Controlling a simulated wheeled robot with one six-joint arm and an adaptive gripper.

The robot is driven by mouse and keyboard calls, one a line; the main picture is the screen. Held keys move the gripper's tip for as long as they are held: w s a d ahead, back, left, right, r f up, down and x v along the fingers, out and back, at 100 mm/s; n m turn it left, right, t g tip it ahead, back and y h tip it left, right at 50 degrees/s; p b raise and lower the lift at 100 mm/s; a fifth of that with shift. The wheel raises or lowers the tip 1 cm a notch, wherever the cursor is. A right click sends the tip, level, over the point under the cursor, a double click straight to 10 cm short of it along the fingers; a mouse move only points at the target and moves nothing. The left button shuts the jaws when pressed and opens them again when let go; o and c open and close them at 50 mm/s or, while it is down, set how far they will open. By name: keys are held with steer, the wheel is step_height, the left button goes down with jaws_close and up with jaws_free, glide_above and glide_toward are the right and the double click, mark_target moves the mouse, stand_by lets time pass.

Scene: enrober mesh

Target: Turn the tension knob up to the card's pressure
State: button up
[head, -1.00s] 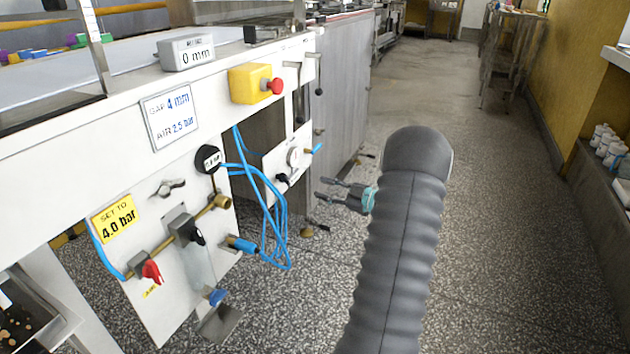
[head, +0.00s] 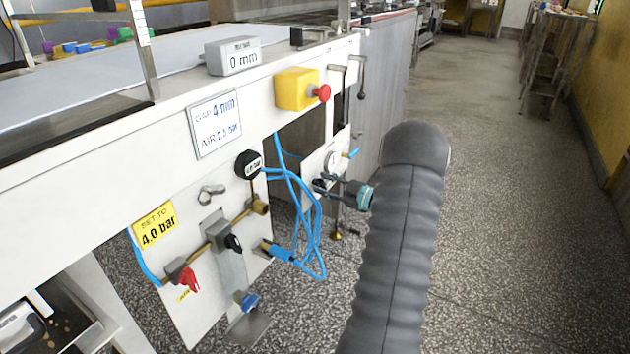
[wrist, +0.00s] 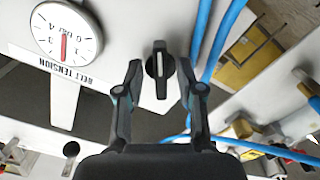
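The black tension knob (wrist: 159,68) is on a white panel in the wrist view, its bar running up and down the picture. My gripper (wrist: 160,66) is open, with one finger on each side of the knob. Gaps show between fingers and knob. Left of it is the round BELT TENSION gauge (wrist: 66,30), upside down with a red needle; I cannot read its value exactly. In the head view my gripper (head: 320,183) is at the small panel (head: 312,166), hiding most of the knob. A white card (head: 216,124) reads gap 4 mm, air 2.5 bar.
Blue hoses (head: 310,225) hang close to the left of my gripper and cross the right of the wrist view (wrist: 222,35). A larger panel (head: 195,315) carries a yellow 4.0 bar label (head: 155,226) and a red valve handle (head: 190,279). The aisle floor (head: 500,200) is clear.

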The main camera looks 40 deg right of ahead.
steer(key=shift+w+a, duration=0.25)
steer(key=shift+w, duration=0.15)
jaws_close()
jaws_free()
steer(key=shift+s, duration=0.1)
